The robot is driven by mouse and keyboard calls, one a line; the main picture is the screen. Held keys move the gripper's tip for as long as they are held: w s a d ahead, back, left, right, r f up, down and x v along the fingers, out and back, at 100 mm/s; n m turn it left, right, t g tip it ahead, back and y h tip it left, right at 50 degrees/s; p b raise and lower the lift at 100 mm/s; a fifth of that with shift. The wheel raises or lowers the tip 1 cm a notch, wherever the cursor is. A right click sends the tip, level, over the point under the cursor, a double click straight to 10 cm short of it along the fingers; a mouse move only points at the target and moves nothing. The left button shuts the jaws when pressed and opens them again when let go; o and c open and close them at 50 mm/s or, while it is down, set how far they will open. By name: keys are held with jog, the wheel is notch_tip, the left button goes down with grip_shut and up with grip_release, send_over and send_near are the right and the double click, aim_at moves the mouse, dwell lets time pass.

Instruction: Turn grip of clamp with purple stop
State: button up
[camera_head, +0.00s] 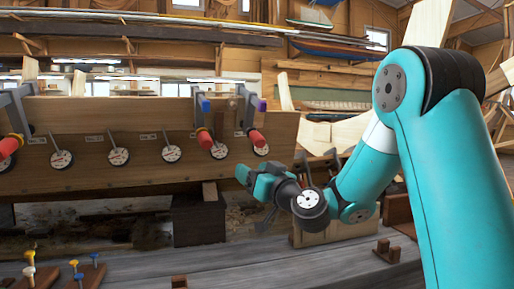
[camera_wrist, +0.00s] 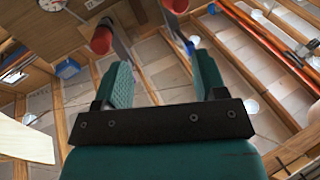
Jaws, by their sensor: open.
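The clamp with the purple stop (camera_head: 261,105) hangs on the right end of the upright plank in the head view. Its red grip (camera_head: 256,138) points down and toward me. My gripper (camera_head: 252,175) is just below this grip, open and apart from it. In the wrist view my gripper (camera_wrist: 163,60) shows its two teal fingers spread with nothing between them. One red grip (camera_wrist: 102,40) shows beyond the left finger and another red grip (camera_wrist: 175,4) at the top edge.
A clamp with a blue stop (camera_head: 205,104) and its red grip (camera_head: 204,138) sits close to the left. Another red grip (camera_head: 9,146) is at the far left. Several round dials (camera_head: 118,156) line the plank (camera_head: 120,118). Small coloured pegs (camera_head: 29,256) stand on the bench (camera_head: 150,265).

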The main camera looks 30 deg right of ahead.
aim_at(261, 142)
jog(key=d+m+t+h, duration=0.1)
jog(key=d+m+h, duration=0.3)
jog(key=d+h, duration=0.35)
jog(key=shift+y, duration=0.45)
jog(key=p+x, duration=1)
jog(key=p, duration=0.1)
jog(key=r+p+x, duration=0.1)
jog(key=p+x, duration=0.4)
jog(key=p, duration=0.1)
jog(key=shift+w+d+r, duration=0.1)
jog(key=shift+d+r, duration=0.15)
jog(key=shift+w+d+p, duration=0.15)
jog(key=shift+w+p, duration=0.6)
jog(key=shift+p, duration=0.05)
jog(key=c, duration=0.9)
jog(key=shift+m, duration=0.3)
